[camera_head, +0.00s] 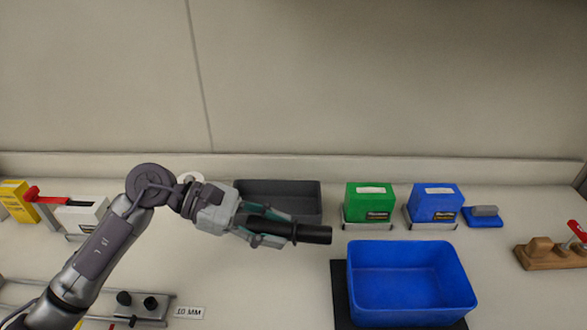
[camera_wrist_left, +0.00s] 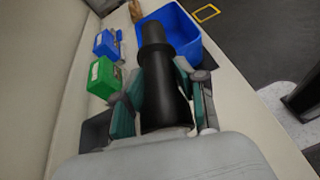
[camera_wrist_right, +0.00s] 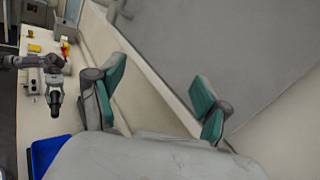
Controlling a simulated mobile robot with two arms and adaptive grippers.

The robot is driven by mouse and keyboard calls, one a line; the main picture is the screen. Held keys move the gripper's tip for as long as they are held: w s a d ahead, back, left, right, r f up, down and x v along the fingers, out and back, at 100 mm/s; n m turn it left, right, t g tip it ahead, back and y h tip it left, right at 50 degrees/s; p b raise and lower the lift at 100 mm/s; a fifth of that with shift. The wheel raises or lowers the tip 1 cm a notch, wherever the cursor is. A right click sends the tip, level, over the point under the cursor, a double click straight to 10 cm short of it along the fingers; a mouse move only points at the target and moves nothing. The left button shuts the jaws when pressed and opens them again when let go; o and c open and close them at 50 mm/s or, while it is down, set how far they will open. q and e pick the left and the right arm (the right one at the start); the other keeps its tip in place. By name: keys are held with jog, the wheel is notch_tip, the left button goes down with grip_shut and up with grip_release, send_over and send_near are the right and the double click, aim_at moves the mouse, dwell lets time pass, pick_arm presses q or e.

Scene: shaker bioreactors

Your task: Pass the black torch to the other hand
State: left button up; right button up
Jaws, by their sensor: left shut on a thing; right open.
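The black torch (camera_head: 290,230) is held in my left gripper (camera_head: 266,228), in the middle of the head view above the bench. It lies roughly level, with its free end pointing right. In the left wrist view the torch (camera_wrist_left: 160,90) sits between the two teal-padded fingers, and my left gripper (camera_wrist_left: 160,95) is shut on it. My right gripper (camera_wrist_right: 160,95) is open and empty in the right wrist view, its teal pads wide apart. It does not show in the head view. In the right wrist view my left arm and the torch (camera_wrist_right: 54,103) appear at the left, apart from the right gripper.
A blue bin (camera_head: 410,285) stands on the bench at front right. A dark grey tray (camera_head: 270,187) lies behind the torch. Green (camera_head: 370,203) and blue (camera_head: 436,203) boxes stand at the back. A wooden block stand (camera_head: 545,255) is at the far right.

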jog(key=w+a+f+n+g, duration=0.15)
jog(key=a+n+g, duration=0.25)
jog(key=a, duration=0.7)
jog(key=g+h, duration=0.8)
jog(key=h, duration=0.6)
send_over(294, 225)
notch_tip(294, 225, down, 34)
notch_tip(294, 225, down, 12)
jog(key=shift+w+r, duration=0.1)
jog(key=shift+r, duration=0.1)
jog(key=c, duration=0.9)
jog(key=o, duration=0.9)
